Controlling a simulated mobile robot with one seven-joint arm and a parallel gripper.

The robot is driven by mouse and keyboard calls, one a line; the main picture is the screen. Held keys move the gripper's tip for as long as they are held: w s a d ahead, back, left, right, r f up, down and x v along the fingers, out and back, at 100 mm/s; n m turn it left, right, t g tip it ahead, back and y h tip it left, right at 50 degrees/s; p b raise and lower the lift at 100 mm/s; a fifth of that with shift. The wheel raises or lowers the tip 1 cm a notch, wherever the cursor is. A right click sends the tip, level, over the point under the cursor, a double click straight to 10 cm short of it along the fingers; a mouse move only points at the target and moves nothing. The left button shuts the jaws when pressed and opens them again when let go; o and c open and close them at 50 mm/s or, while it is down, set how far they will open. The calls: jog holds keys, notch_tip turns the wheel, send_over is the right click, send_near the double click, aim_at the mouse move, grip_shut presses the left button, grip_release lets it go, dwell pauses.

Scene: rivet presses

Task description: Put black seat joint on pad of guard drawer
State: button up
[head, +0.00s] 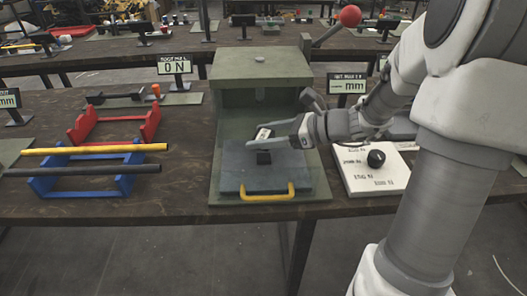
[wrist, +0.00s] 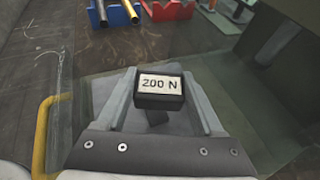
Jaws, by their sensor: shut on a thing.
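My gripper (head: 256,139) is shut on a small black block with a white label, the black seat joint (head: 263,133). In the wrist view the joint (wrist: 160,92) sits between the two fingertips, its label reading "200 N". The guard drawer (head: 235,181) is a grey plate with a yellow handle, at the front of the green press. My gripper holds the joint over this drawer. A small dark block on the drawer, apparently the pad (head: 264,157), shows just below the joint. Whether joint and pad touch I cannot tell.
The green press (head: 260,72) stands behind the drawer, with a red-balled lever (head: 349,16) above. A white board (head: 365,181) with a black knob (head: 376,158) lies to the right.

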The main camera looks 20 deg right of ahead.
aim_at(264, 157)
jog(key=shift+f+b, duration=0.8)
jog(key=shift+f, duration=1.15)
jog(key=shift+f, duration=0.2)
jog(key=o, duration=1.3)
jog(key=shift+o, duration=0.2)
jog(key=shift+r, duration=0.1)
jog(key=shift+d+r, duration=0.15)
jog(key=shift+r, duration=0.1)
jog(key=p+v, duration=0.3)
jog(key=v, duration=0.8)
jog(key=shift+s+d, duration=0.25)
jog(key=shift+d, duration=0.05)
